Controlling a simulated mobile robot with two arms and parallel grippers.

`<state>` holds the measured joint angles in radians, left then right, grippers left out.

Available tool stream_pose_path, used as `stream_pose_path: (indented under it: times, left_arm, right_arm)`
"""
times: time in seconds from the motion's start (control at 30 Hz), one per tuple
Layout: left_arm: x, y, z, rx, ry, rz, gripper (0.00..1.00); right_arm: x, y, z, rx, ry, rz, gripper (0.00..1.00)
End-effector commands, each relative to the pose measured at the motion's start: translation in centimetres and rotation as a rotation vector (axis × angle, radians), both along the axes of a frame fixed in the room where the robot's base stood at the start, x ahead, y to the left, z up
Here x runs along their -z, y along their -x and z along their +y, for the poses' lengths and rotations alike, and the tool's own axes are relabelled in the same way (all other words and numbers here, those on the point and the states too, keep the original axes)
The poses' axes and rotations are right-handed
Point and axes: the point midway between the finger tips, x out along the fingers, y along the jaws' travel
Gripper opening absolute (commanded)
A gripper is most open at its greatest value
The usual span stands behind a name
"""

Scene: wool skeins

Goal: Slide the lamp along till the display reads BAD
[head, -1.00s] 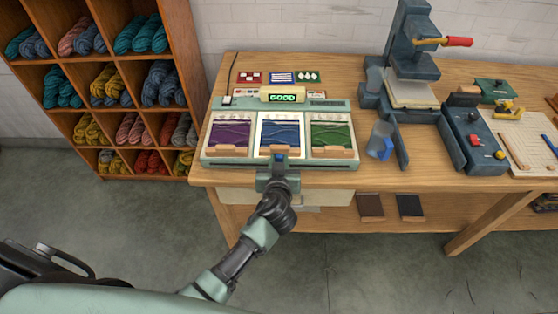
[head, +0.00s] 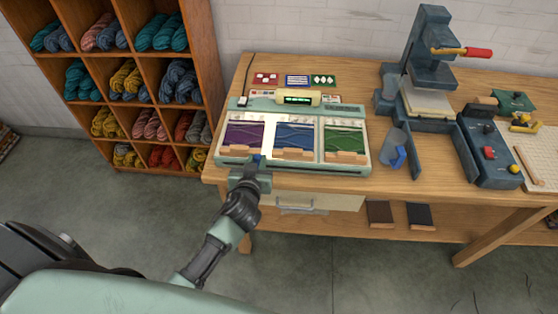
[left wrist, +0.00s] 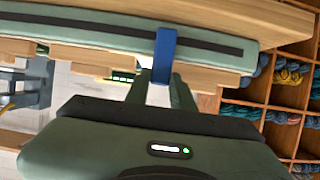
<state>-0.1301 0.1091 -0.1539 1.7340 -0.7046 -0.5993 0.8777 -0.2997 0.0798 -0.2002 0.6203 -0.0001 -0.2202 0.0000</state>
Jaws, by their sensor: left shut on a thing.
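The lamp's blue handle (head: 258,160) is at the front edge of the pale green tester (head: 357,168), near the gap between the purple sample (head: 241,135) and the blue sample (head: 298,138). A bright strip of light shows at that gap. The green sample (head: 343,142) is at the right. The display (head: 297,100) behind them shows green marks like dashes, not a readable word. My left gripper (head: 257,172) is shut on the blue handle, which also shows in the left wrist view (left wrist: 166,50). The lamp below the handle is mostly hidden. My right gripper is out of view.
Small pattern cards (head: 297,81) lie behind the tester. A wool shelf (head: 205,70) stands close at the left.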

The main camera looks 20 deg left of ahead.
Motion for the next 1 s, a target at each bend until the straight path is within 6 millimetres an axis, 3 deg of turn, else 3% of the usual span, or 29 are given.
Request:
stream_pose_path:
  times: [0.1,0.3,0.8,0.83,0.9,1.0]
  left_arm:
    - [-0.1,0.9,2.8,-0.003,-0.003,0.004,0.0]
    - [0.0,1.6,5.6,-0.001,-0.001,0.003,0.0]
    - [0.1,1.9,6.7,-0.004,-0.003,0.004,0.0]
    - [0.1,1.9,6.7,-0.005,-0.003,0.004,0.29]
    - [0.1,1.9,6.7,-0.004,-0.003,0.004,0.45]
    - [0.1,1.9,6.6,-0.002,-0.001,0.002,0.45]
  right_arm:
    - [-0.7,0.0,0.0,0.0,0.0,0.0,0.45]
    - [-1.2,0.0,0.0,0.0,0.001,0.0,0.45]
    - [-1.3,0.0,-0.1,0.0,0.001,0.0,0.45]
    - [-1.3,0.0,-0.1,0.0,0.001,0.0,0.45]
    - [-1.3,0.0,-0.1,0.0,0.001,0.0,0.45]
    - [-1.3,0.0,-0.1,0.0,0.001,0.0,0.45]
